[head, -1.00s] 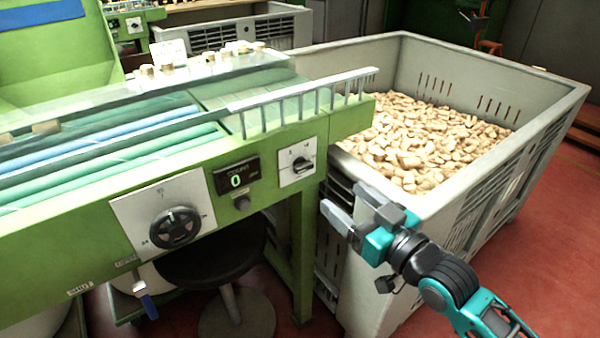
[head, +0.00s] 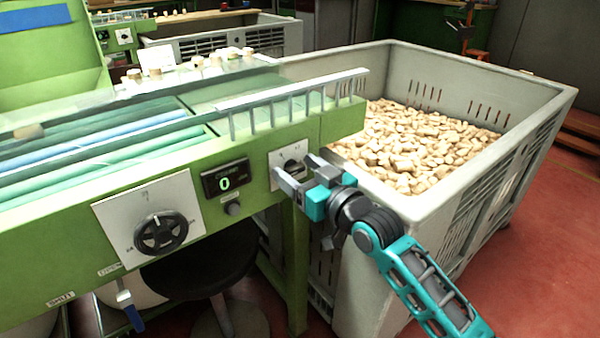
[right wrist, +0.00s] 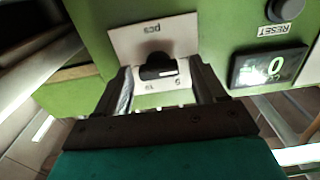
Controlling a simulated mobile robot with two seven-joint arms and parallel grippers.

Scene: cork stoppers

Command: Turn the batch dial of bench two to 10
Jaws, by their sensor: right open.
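On the green bench front, a small dark batch dial (head: 291,166) sits on a white plate (head: 276,157) right of the counter. In the right wrist view the dial (right wrist: 158,70) is seen upside down on its plate (right wrist: 125,42), marked "pcs" with small numerals. Its exact setting is too small to read. My right gripper (head: 295,172) is open in front of the dial, partly covering it. In the right wrist view its fingers (right wrist: 161,82) stand either side of the knob; I cannot tell whether they touch it. My left gripper is out of view.
A counter (head: 225,178) reads 0, with a RESET button (head: 233,208) below it. A larger black dial (head: 160,233) is further left. A grey crate (head: 425,205) of corks stands close right of the bench. A dark stool (head: 195,270) is below.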

